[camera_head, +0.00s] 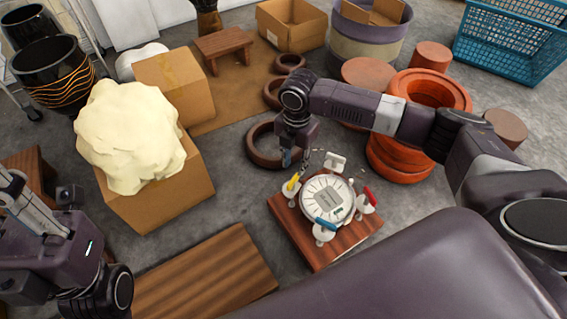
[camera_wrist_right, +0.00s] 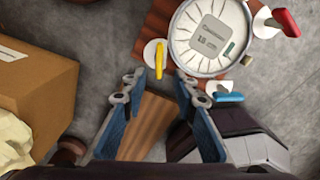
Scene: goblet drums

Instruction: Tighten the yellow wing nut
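A round white drum head device with a small display (camera_head: 327,201) sits on a wooden board (camera_head: 290,222), with coloured wing nuts around its rim. The yellow wing nut (camera_head: 292,183) is on the left side, on a white round lug; it also shows in the right wrist view (camera_wrist_right: 159,58). A red one (camera_head: 369,195) and a blue one (camera_head: 325,224) are on other lugs. My right gripper (camera_wrist_right: 161,87) is open and empty, its fingertips just short of the yellow nut and apart from it. Part of my left arm shows at lower left; its fingertips are not clear.
A cardboard box (camera_head: 165,197) with a cream lump (camera_head: 130,135) stands left. A wooden plank (camera_head: 205,277) lies in front. Orange round pots (camera_head: 400,160) stand right of the board, and a dark ring (camera_head: 263,158) lies behind it.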

